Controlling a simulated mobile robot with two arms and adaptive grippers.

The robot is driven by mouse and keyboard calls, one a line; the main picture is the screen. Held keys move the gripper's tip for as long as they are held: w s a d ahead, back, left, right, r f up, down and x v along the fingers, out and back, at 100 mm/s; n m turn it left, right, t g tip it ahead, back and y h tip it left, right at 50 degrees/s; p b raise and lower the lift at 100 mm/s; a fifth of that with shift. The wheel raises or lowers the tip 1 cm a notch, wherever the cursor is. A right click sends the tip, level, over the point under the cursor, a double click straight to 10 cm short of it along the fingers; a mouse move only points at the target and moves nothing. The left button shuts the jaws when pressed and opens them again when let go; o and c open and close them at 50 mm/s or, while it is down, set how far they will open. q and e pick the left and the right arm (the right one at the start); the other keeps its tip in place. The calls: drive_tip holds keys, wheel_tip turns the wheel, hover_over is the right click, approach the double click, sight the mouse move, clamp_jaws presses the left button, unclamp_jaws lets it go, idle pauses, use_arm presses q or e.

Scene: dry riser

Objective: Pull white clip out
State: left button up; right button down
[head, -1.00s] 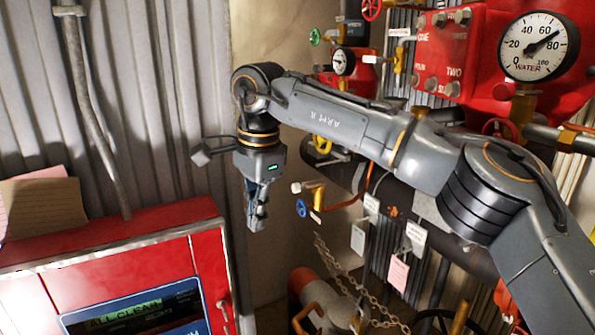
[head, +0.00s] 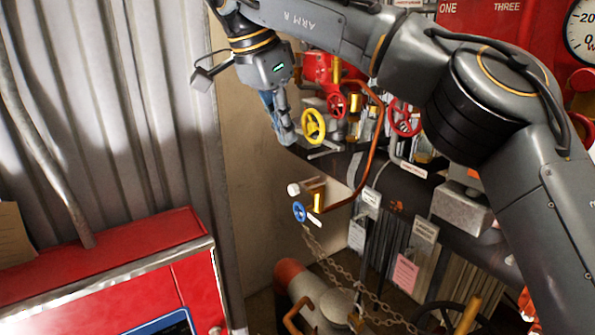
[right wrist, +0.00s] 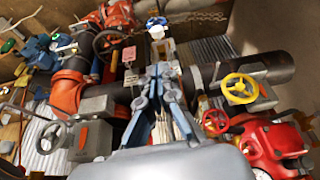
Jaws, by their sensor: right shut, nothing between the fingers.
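My right gripper (head: 287,137) is shut and empty, pointing down beside a yellow handwheel (head: 313,126). In the right wrist view its closed fingers (right wrist: 158,74) point toward a small valve with a blue handwheel (right wrist: 156,22). In the head view that blue handwheel (head: 299,211) sits below the gripper, clearly apart from it. A small white cap (head: 293,189) and a thin white strip (head: 315,220) are at this valve. I cannot tell whether either is the white clip. My left gripper is not in view.
A thick dark pipe (head: 400,195) with hanging tags, including a pink one (head: 405,273), runs at the right. A copper tube (head: 372,150) curves to the small valve. A chain (head: 340,272) hangs below. A red cabinet (head: 110,250) stands at the lower left.

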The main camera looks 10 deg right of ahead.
drive_tip(key=x, duration=0.9)
drive_tip(key=shift+w+a+f+p, duration=0.1)
drive_tip(key=shift+w+p, duration=0.2)
drive_tip(key=shift+p, duration=0.1)
drive_tip(key=shift+f, duration=0.5)
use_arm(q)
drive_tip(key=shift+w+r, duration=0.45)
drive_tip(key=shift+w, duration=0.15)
use_arm(e)
drive_tip(key=shift+s+a, duration=0.25)
drive_tip(key=shift+a, duration=0.45)
drive_tip(key=shift+s+a, duration=0.3)
drive_tip(key=shift+a, duration=0.4)
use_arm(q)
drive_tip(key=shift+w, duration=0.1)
